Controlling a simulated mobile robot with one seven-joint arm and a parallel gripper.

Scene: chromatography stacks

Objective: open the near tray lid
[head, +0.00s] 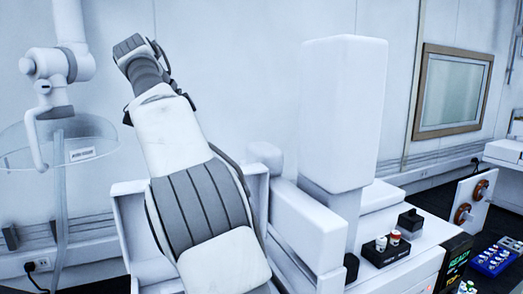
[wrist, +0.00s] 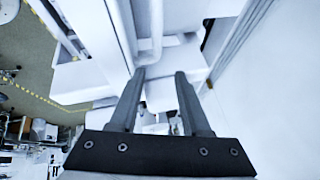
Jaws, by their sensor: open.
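My gripper (wrist: 160,75) shows in the wrist view with its two dark fingers apart and nothing between them. Pale white structures lie beyond the fingertips, and I cannot tell whether the fingers touch any of them. In the head view my arm rises across the left middle, and I cannot make out the fingers there. A tall white block (head: 342,115) stands right of my arm among white instrument housings (head: 305,225). I cannot pick out the near tray lid for certain in either view.
A black block (head: 386,252) holds small capped vials on a white surface. A dark READY display (head: 456,262), a blue vial rack (head: 492,261) and a panel with orange-brown knobs (head: 472,203) stand at right.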

